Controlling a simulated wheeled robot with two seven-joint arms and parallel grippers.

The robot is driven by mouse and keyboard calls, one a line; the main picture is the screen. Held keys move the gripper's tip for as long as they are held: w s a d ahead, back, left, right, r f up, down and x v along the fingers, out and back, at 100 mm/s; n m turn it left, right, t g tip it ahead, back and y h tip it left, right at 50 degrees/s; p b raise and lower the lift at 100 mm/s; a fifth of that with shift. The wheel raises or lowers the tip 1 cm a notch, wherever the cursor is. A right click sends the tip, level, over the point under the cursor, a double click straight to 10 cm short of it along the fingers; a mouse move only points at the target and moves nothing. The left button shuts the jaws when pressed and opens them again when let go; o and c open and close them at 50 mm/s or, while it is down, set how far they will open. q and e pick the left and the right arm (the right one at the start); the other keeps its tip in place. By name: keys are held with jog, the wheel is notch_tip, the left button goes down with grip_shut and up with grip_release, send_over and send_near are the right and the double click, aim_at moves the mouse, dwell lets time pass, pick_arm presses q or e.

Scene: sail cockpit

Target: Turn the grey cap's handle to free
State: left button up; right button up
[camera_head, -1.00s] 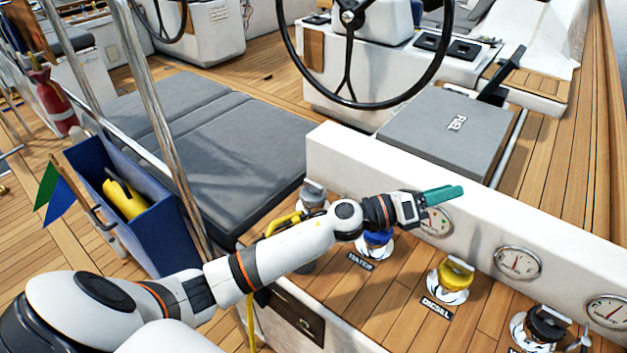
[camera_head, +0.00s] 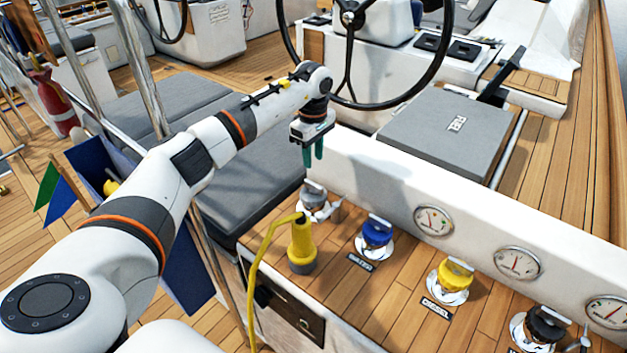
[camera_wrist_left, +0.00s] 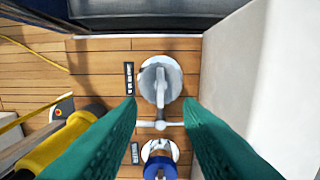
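The grey cap (camera_head: 314,194) sits on a round metal fitting in the wooden deck, at the left end of a row of caps. In the left wrist view the grey cap (camera_wrist_left: 161,80) shows from above, its raised handle running up and down the picture. My left gripper (camera_head: 313,160) points down above the cap, apart from it. In the left wrist view the green fingers of my left gripper (camera_wrist_left: 159,105) are spread wide with nothing between them. The cap lies just beyond the fingertips. My right gripper is not in view.
A blue cap (camera_head: 377,232), a yellow cap (camera_head: 456,274) and a black cap (camera_head: 546,324) continue the row. A yellow tool (camera_head: 302,243) with a cord stands near the grey cap. A white wall (camera_head: 400,190) with gauges rises behind. The steering wheel (camera_head: 440,60) is further back.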

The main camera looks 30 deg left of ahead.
aim_at(313, 183)
pick_arm(q)
notch_tip(313, 183, down, 9)
jog(key=shift+d+f+p, duration=0.1)
jog(key=shift+p, duration=0.25)
grip_shut()
